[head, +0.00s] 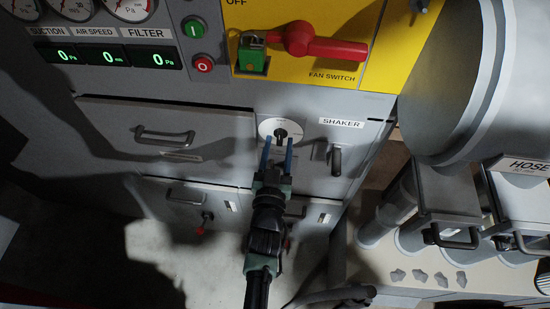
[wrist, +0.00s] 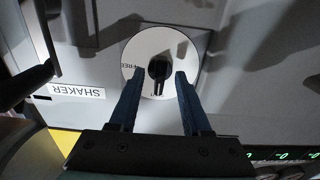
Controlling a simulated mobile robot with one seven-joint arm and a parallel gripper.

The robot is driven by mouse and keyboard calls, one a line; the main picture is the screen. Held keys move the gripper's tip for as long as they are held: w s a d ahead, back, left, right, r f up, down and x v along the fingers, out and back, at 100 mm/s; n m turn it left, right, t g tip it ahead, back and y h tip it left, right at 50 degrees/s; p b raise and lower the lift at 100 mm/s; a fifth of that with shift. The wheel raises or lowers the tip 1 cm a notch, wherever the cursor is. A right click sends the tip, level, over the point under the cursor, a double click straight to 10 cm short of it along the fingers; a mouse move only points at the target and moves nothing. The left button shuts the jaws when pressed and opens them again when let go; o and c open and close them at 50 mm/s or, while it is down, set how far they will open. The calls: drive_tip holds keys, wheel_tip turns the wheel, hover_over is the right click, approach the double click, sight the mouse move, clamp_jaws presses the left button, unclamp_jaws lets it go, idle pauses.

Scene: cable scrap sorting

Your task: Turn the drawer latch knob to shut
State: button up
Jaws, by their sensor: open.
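The knob (head: 281,134) is small and black, at the centre of a round white dial plate (head: 268,127) on the grey cabinet front. In the wrist view the knob (wrist: 157,69) shows with its pointer toward the bottom of the picture, and the word "FREE" is partly readable at the plate's left. My gripper (head: 278,141) is open, its two blue fingers pointing at the dial. In the wrist view my gripper (wrist: 158,75) has one fingertip on each side of the knob, with gaps between. I cannot tell how deep the fingertips reach.
A "SHAKER" label (head: 342,123) and a dark handle (head: 336,159) are right of the dial. Drawers with bar handles (head: 165,136) lie left and below. Above is a yellow panel (head: 340,75) with a red fan switch (head: 325,46). Hose ports (head: 440,205) stand at right.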

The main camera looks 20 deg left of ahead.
drive_tip(key=b+v, duration=0.2)
drive_tip(key=v, duration=1)
drive_tip(key=shift+s, duration=0.25)
drive_tip(key=shift+d, duration=0.1)
